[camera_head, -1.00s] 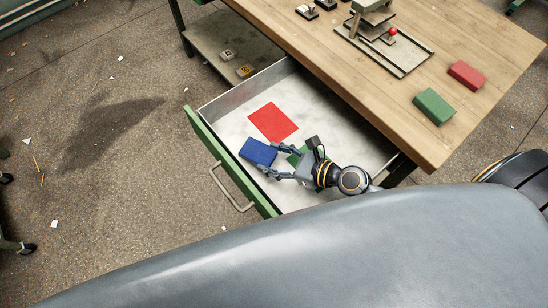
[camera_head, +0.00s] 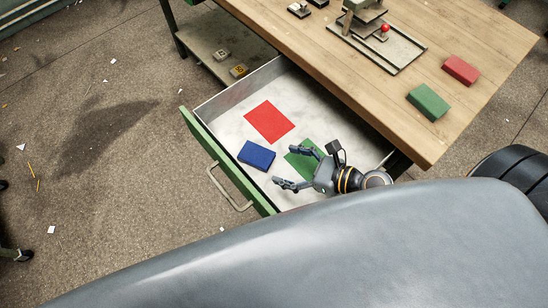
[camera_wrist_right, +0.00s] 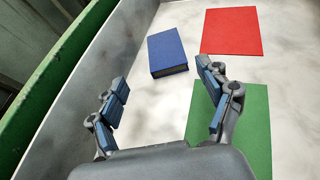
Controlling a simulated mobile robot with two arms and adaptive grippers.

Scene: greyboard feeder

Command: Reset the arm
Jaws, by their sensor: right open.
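My right gripper (camera_head: 289,168) is open and empty over the open drawer, with its fingers spread. In the right wrist view its fingertips (camera_wrist_right: 163,85) frame the near side of a blue block (camera_wrist_right: 168,53), which is apart from them. In the head view the blue block (camera_head: 257,154) lies on the drawer floor, left of the gripper. My right arm comes in from the right edge of the drawer. My left gripper is not in either view.
The green-fronted drawer (camera_head: 229,159) holds a red sheet (camera_head: 269,121) and a green sheet (camera_head: 303,158), partly covered by my gripper. On the wooden table (camera_head: 340,75) lie a green block (camera_head: 429,102), a red block (camera_head: 461,69) and a small device with a red knob (camera_head: 385,28).

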